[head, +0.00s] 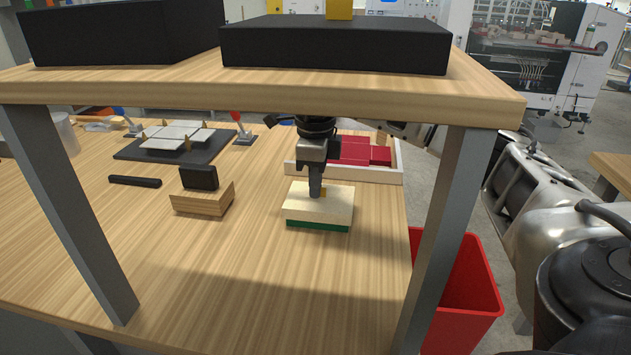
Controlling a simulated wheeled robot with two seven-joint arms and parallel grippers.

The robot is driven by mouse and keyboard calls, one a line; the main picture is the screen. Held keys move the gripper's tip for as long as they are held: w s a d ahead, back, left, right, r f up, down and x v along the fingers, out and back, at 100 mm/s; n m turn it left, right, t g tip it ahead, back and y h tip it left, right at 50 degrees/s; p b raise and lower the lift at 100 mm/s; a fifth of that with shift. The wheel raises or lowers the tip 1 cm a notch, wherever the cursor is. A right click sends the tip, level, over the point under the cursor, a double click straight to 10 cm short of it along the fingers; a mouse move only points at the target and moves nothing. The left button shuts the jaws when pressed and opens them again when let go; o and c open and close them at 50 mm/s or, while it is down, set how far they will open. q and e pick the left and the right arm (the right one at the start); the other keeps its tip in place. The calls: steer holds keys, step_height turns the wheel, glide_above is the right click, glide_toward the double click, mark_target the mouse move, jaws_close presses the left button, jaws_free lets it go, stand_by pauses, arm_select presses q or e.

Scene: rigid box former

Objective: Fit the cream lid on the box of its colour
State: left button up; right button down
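The cream lid (303,205) is a pale, flat, square-looking piece near the right side of the table. A dark green strip (318,225) shows along its lower front edge; what lies under the lid is otherwise hidden. My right gripper (316,190) points straight down over the lid, its dark fingers at the lid's top beside a small tan knob (323,192). One finger hides the other and part of the knob, so its grip is unclear. I cannot make out a separate cream box. My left gripper is not in view.
A white-edged tray (345,173) with red boxes (362,152) stands behind the lid. A wooden block with a black pad (199,177), a black bar (135,181) and a dark fixture board (160,155) lie left. The shelf (260,88) overhangs; its posts (440,230) flank the clear front table.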

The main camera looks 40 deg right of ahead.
steer(key=c, duration=1.6)
jaws_free()
